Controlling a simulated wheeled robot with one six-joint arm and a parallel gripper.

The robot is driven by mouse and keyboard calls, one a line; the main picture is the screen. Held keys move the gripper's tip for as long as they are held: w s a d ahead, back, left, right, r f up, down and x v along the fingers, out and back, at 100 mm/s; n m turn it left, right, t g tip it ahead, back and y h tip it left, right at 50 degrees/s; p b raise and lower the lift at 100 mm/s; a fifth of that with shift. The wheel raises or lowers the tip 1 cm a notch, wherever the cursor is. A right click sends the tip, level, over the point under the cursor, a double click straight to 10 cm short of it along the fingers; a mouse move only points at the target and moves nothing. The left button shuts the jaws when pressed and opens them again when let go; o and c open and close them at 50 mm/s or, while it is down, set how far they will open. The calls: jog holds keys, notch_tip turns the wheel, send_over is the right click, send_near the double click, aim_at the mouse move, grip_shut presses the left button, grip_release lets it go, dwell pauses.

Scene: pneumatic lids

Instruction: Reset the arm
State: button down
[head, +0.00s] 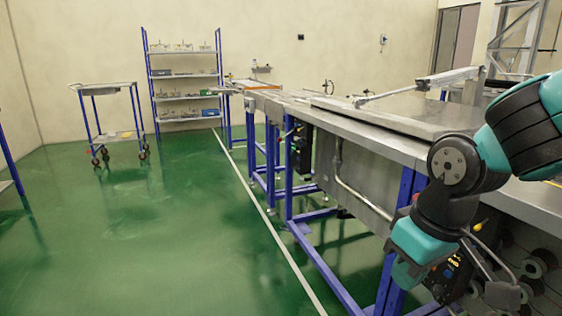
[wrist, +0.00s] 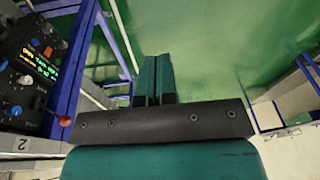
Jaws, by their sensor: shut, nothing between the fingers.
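My gripper (wrist: 154,72) shows in the wrist view with its two teal fingers pressed together and nothing between them. Beyond the fingertips is green floor. In the head view my arm comes in from the right and bends down, with its teal end beside the front of the metal workbench (head: 395,140), below the top. The end is close to a dark control panel (head: 447,272) on the bench front. That panel (wrist: 35,65), with knobs and a lit display, also shows at the left of the wrist view.
A red-knobbed lever (wrist: 64,120) stands close to the left of my gripper in the wrist view. Blue bench legs (head: 290,170) stand below the bench. A blue shelf rack (head: 184,75) and a wheeled cart (head: 104,88) are at the back left. The green floor (head: 150,230) at left is open.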

jog(key=s+a+r+n+g+y, duration=0.1)
jog(key=s+a+r+y, duration=0.15)
jog(key=s, duration=0.85)
notch_tip(320, 180, up, 17)
jog(key=p, duration=1.6)
jog(key=shift+s+a+f, duration=0.15)
jog(key=shift+s+a, duration=0.2)
